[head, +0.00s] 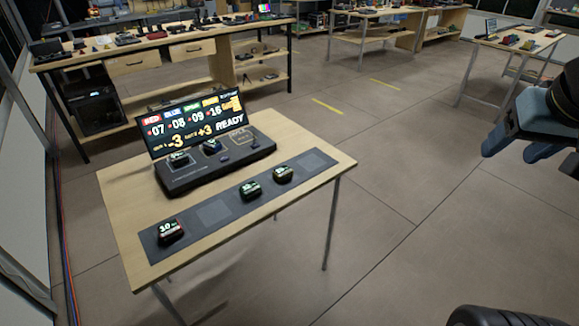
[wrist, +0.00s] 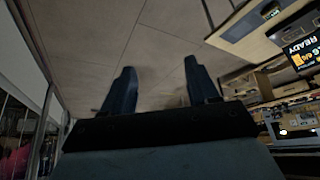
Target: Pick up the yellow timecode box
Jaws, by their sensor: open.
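Several small dark timecode boxes with lit displays are in the head view. One with a dull yellowish body (head: 283,174) sits at the right end of the dark mat, and I take it for the yellow one, though its colour is hard to tell. A greenish box (head: 250,190) is just left of it, and a reddish box (head: 171,231) is at the mat's left end. My gripper (head: 515,147) is at the right edge of the head view, well away from the table. It is open and empty between its blue fingers in the wrist view (wrist: 160,68).
The light wooden table (head: 125,190) carries the dark mat (head: 213,212) and a console (head: 180,182) with a screen (head: 197,124), two more boxes on it. A workbench (head: 200,38) stands behind. The floor (head: 420,180) right of the table is clear.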

